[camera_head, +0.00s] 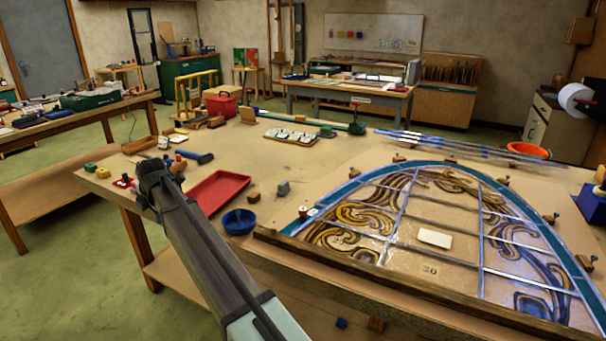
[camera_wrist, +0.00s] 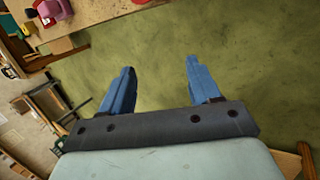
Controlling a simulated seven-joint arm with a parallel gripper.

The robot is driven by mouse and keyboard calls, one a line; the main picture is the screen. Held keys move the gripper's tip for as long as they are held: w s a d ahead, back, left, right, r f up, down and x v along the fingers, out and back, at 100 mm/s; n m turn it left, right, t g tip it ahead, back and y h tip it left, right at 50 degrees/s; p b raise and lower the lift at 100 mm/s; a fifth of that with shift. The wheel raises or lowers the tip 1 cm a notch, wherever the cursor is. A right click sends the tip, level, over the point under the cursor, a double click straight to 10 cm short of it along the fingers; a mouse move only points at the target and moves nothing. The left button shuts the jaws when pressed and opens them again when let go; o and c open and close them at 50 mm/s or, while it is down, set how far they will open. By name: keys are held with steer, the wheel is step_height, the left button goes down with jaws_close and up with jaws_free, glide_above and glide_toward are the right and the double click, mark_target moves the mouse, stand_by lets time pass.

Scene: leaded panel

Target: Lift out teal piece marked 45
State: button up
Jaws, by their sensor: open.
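I cannot make out a mark 45 on any teal piece. My gripper (camera_wrist: 160,70) is open and empty in the wrist view, its two blue fingers spread over green floor. In the head view my arm reaches over the bench's left part, well apart from the panel.
A red tray (camera_head: 219,190) and a blue bowl (camera_head: 239,221) stand between my arm and the panel. A wooden bar (camera_head: 390,283) runs along the panel's front edge. Metal strips (camera_head: 450,146) and an orange bowl (camera_head: 527,150) lie behind it.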

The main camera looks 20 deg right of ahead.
steer(key=w+d+r, duration=0.2)
steer(key=d+r, duration=0.3)
steer(key=d, duration=0.4)
step_height(320, 180, up, 4)
steer(key=m+g+h, duration=0.3)
steer(key=m+g, duration=0.1)
steer(key=g, duration=0.1)
glide_above(303, 209)
step_height(303, 209, down, 13)
steer(key=shift+w, duration=0.1)
jaws_close()
steer(key=c, duration=0.7)
jaws_free()
steer(key=c, duration=0.3)
